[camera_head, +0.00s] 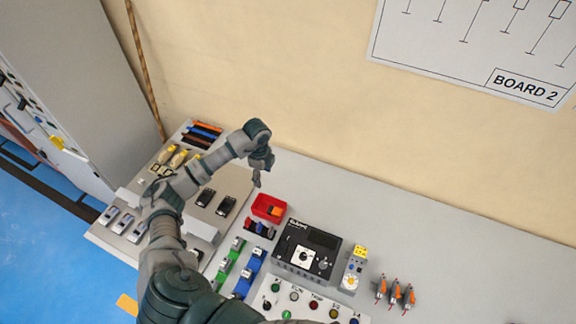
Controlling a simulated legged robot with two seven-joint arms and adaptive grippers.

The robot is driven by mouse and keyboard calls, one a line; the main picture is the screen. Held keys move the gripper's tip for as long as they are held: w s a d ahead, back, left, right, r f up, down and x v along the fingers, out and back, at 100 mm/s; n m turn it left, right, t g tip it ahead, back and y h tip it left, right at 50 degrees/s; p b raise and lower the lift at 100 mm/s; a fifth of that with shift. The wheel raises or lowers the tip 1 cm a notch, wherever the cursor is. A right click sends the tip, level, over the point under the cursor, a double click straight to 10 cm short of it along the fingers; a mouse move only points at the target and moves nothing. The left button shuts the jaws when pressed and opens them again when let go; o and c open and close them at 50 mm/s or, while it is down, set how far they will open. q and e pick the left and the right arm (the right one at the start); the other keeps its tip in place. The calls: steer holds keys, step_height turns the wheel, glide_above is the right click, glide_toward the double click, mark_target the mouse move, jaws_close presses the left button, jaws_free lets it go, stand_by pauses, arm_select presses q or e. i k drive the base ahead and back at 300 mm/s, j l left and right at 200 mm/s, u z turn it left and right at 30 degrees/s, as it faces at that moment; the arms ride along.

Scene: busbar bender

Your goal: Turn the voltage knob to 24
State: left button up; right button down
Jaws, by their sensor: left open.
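A black box-shaped device (308,248) with a dark display lies on the grey bench. It carries a white square dial with a black knob (303,257) and a smaller round knob (323,265) to its right. A white module with a yellow top (354,268) and a round dial stands to the right of the device. The markings are too small to read, so I cannot tell which knob is the voltage one or its setting. My left gripper (257,180) is open and empty, above the bench, left of and behind the black device. My right gripper is not in view.
A red bin (269,208) stands between my left gripper and the device. A panel with several coloured buttons (310,302) lies in front. Orange-tipped parts (395,293) are at the right. Green and blue blocks (250,270) lie left. The bench's back strip is clear.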

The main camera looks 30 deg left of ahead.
mark_target(304, 257)
steer(key=k, duration=2)
